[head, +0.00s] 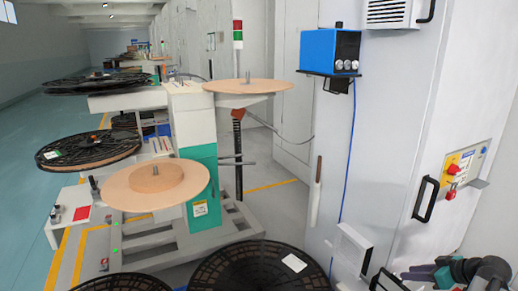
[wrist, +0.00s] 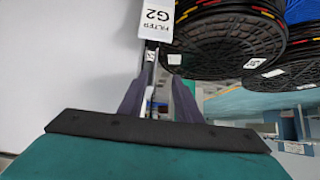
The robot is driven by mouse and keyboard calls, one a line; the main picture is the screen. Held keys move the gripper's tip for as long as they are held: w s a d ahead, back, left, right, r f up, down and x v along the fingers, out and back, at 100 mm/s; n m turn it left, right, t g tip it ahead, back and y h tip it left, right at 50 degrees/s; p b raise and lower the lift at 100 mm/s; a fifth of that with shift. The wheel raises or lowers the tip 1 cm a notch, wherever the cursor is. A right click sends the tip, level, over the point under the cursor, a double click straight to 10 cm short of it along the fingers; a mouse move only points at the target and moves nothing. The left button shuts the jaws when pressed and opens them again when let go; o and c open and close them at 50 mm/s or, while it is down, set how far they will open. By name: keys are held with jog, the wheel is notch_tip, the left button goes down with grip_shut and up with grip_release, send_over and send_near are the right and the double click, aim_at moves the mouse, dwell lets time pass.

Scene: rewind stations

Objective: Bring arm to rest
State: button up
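My gripper (wrist: 160,85) shows in the wrist view, beyond the teal and black wrist body. Its two dark purple fingers stand apart, with a gap between them. I see no object clearly held there. A white label reading "FILTER G2" (wrist: 157,18) shows just past the fingertips; whether they touch it I cannot tell. In the head view, part of my arm (head: 465,272) shows at the lower right, close to the grey cabinet (head: 400,130). The fingertips are not clear in that view.
Black reels (head: 260,268) lie at the bottom of the head view and show beside my gripper in the wrist view (wrist: 225,45). The cabinet has a handle (head: 425,200) and a red-yellow switch (head: 457,168). A rewind station (head: 200,150) stands left; open floor (head: 25,150) is farther left.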

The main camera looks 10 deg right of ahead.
jog(key=w+a+f+n+g+y+p, duration=0.1)
jog(key=w+a+f+n+y+p, duration=0.15)
jog(key=w+a, duration=0.55)
jog(key=s+a+f+n+g+y+p, duration=0.1)
jog(key=a+f+g+p, duration=0.35)
jog(key=a, duration=0.95)
jog(key=s+a+f+n+g+y+p, duration=0.15)
jog(key=a+f, duration=0.55)
jog(key=a, duration=0.7)
jog(key=s+a+f+g+h+p, duration=0.1)
jog(key=s+a+f+g+p, duration=0.25)
jog(key=s+a, duration=0.35)
jog(key=s+a+f+g+h+p, duration=0.2)
jog(key=s+a+f, duration=0.2)
jog(key=s+a, duration=0.3)
jog(key=s+d+f+m+g+h, duration=0.1)
jog(key=s+d+f+m+h, duration=0.1)
jog(key=s+m, duration=0.2)
jog(key=s+d+f+m+g+h+p, duration=0.1)
jog(key=s+d+f+m+h, duration=0.1)
jog(key=s, duration=0.4)
jog(key=shift+f+m+h, duration=0.2)
jog(key=shift+m+h, duration=0.3)
jog(key=shift+m, duration=0.7)
jog(key=shift+s, duration=0.1)
